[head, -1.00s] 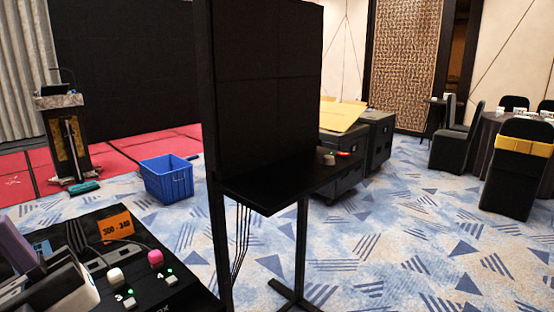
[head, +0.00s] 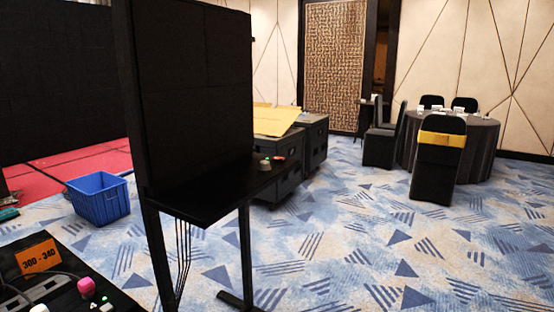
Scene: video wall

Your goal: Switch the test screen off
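A tall black screen panel (head: 195,95) stands on a black frame at the left of the head view, its face dark. A narrow black shelf (head: 205,205) juts out below it. At the shelf's far right end sit a small control with a green top (head: 265,163) and a small red item (head: 281,158); they are too small to make out in detail. A pink knob (head: 86,287) shows on a black desk at the lower left. Nothing in view is labelled as the test screen. My gripper is not in view.
The black desk (head: 60,262) with an orange "300 - 340" sign (head: 38,257) fills the lower left corner. A blue crate (head: 98,198) and black cases (head: 285,150) stand behind the screen. A round table (head: 470,140) with chairs is at the right. Patterned carpet (head: 350,240) is open in front.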

